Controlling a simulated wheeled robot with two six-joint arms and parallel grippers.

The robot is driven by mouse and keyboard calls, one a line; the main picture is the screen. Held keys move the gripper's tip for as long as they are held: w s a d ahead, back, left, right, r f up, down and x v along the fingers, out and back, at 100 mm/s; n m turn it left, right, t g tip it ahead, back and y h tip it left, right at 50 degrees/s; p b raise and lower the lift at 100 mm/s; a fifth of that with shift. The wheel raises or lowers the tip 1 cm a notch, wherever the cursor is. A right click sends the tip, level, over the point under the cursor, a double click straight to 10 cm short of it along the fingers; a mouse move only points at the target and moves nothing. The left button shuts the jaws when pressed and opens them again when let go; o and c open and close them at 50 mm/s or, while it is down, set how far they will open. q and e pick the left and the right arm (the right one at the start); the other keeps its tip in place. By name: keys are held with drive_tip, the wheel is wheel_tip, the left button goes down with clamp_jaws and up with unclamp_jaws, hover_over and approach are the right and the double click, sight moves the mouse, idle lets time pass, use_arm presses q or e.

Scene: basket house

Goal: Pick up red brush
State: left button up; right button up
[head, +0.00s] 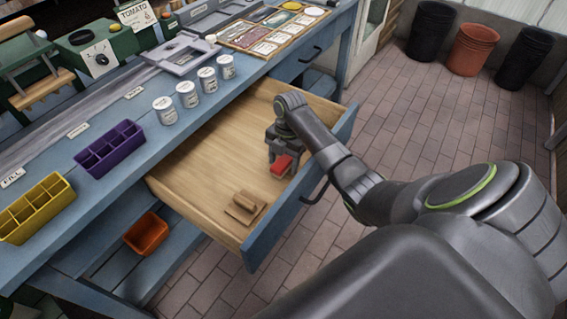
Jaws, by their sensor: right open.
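The red brush (282,166) lies in the open wooden drawer (205,165), near its front right side. Its red part shows just below my right gripper (281,157). My right gripper points down over the brush and is open, with its fingers close to the red part. I cannot tell whether the fingers touch it. The gripper hides the rest of the brush. My left gripper is not in view.
A brown wooden block piece (243,206) lies in the drawer's near corner. The drawer front (300,195) stands close beside the gripper. White cans (187,94), a purple box (110,149) and a yellow box (36,208) sit on the blue bench. The drawer's middle is clear.

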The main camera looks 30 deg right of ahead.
sight(283, 160)
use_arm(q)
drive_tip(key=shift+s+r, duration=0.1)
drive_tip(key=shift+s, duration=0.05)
use_arm(e)
drive_tip(key=shift+f, duration=0.15)
drive_tip(key=c, duration=1.1)
